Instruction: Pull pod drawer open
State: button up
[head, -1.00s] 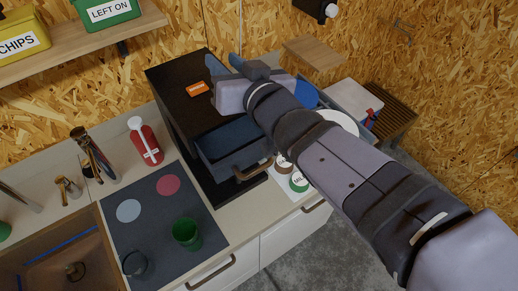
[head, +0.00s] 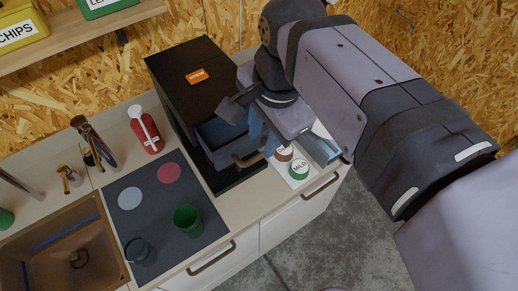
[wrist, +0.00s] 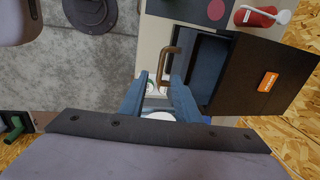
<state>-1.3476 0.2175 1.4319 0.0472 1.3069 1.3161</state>
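The pod drawer (head: 222,134) is a blue-grey drawer standing partly out of a dark cabinet (head: 190,85). Its bronze bar handle (head: 249,160) faces the counter's front edge. The wrist view shows the drawer (wrist: 206,65) and handle (wrist: 176,55) from above. My gripper (head: 290,148) is to the right of the drawer in the head view, pointing down. In the wrist view its blue fingers (wrist: 160,80) are apart, and the handle is near the right fingertip. I cannot tell whether they touch. No grip on the handle shows. My arm hides part of the drawer's right side.
A brown-topped jar (head: 284,154) and a green jar marked MILD (head: 299,168) stand on a white card close to my gripper. An orange block (head: 196,76) lies on the cabinet. A dark mat (head: 145,215) holds a green cup (head: 187,220). A red bottle (head: 148,135) stands behind.

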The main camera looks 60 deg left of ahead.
aim_at(258, 157)
jog(key=shift+a+f+p, duration=0.25)
jog(key=shift+f+p, duration=0.15)
jog(key=shift+f, duration=0.8)
jog(key=shift+a+f+p, duration=0.25)
jog(key=shift+f+p, duration=0.1)
jog(key=shift+f, duration=0.85)
jog(key=shift+a+f+p, duration=0.25)
jog(key=shift+f+p, duration=0.15)
jog(key=shift+f, duration=0.8)
grip_shut()
